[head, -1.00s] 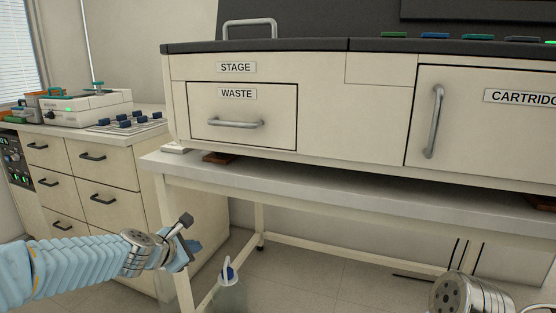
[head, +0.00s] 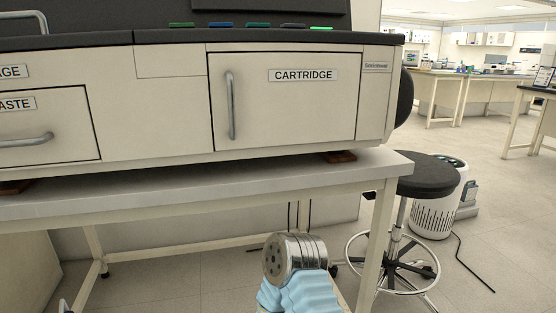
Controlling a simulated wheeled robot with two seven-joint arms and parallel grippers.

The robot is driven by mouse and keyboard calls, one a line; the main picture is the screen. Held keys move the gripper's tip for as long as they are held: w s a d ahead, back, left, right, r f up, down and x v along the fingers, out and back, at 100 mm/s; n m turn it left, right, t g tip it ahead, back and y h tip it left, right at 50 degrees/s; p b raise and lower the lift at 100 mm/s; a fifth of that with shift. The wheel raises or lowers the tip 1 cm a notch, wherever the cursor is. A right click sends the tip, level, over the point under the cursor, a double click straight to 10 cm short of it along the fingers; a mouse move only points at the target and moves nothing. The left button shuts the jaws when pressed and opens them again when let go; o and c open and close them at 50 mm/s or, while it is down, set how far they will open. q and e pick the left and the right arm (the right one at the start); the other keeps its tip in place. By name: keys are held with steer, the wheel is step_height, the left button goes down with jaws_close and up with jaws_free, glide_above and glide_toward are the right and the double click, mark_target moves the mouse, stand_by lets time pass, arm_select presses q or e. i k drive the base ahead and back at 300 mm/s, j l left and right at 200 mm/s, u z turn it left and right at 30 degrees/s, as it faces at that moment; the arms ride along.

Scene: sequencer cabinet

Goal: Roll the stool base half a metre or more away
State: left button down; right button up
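The stool stands on the floor at the right of the head view, just beyond the right end of the table. It has a round black seat (head: 432,176), a metal post, a chrome foot ring and a dark star-shaped base (head: 405,265). The table's right front leg stands in front of the left part of the ring and base. My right arm shows at the bottom centre, blue-sleeved with a round metal joint, left of the stool and apart from it. I see no fingers of my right gripper. My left gripper is outside the view.
The white table (head: 200,185) carries the cabinet with the CARTRIDGE door (head: 285,100). A white slotted cylindrical unit (head: 433,212) stands close behind the stool, with a black cable (head: 475,265) on the floor. Open floor (head: 510,190) lies to the right, before far benches.

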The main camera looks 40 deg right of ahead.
mark_target(391, 266)
steer(key=z, duration=1.95)
steer(key=i+l+u, duration=0.25)
steer(key=u, duration=0.25)
steer(key=i+l+u, duration=0.15)
steer(key=l+u, duration=0.35)
steer(key=i+l, duration=0.15)
steer(key=l, duration=0.35)
steer(key=i+l+u, duration=0.1)
steer(key=l, duration=0.4)
steer(key=i+l, duration=0.1)
steer(key=l, duration=0.4)
steer(key=i+l, duration=0.15)
steer(key=l, duration=0.35)
steer(key=i+l+u, duration=0.1)
steer(key=l, duration=0.4)
